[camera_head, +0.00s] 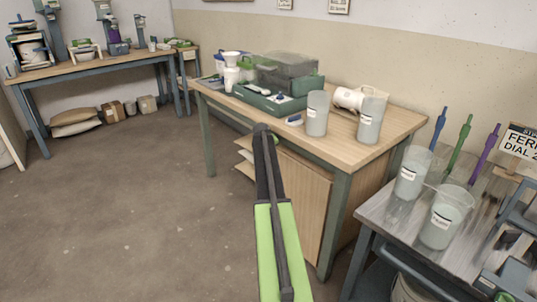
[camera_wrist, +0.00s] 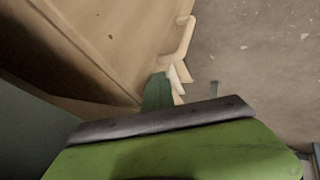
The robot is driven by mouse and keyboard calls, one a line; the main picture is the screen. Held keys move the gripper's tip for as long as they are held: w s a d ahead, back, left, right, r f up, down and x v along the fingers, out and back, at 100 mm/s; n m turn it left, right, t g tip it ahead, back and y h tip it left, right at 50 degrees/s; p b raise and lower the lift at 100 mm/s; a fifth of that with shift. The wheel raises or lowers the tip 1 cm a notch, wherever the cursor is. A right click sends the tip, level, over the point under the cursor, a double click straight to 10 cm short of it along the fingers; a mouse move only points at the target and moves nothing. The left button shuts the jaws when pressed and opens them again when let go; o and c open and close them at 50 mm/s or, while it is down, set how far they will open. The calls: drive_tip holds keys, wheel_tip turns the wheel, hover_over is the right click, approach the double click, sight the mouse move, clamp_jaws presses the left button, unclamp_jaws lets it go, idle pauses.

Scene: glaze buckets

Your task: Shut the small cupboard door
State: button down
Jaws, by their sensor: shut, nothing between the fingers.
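The small cupboard is under the wooden workbench in the head view. Its pale wooden door panel (camera_head: 308,190) shows to the right of my arm, which hides part of it. How far the door stands open is unclear. In the wrist view, a wooden panel (camera_wrist: 105,35) fills the upper left, with a pale bow-shaped handle (camera_wrist: 184,42) near its right edge. My gripper (camera_head: 262,129) is at the far end of my green and dark arm, in front of the bench. It is shut and empty. In the wrist view, my gripper (camera_wrist: 165,121) is below the panel; contact cannot be told.
The workbench (camera_head: 385,146) carries jugs, a green tray and a grey box. Pale shelf edges (camera_head: 244,160) show left of my arm. A bench leg (camera_head: 334,230) stands right of the panel. A metal table (camera_head: 385,222) with buckets is at right. Floor at left is clear.

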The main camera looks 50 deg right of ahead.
drive_tip(key=shift+w+d+r+h, duration=0.25)
drive_tip(key=shift+d+h, duration=0.05)
drive_tip(key=shift+d, duration=0.35)
drive_tip(key=shift+a, duration=0.35)
drive_tip(key=s+a+r+p, duration=0.3)
drive_tip(key=a+r+p, duration=0.4)
drive_tip(key=a+p, duration=0.1)
drive_tip(key=shift+a+r, duration=0.25)
drive_tip(key=shift+a, duration=0.6)
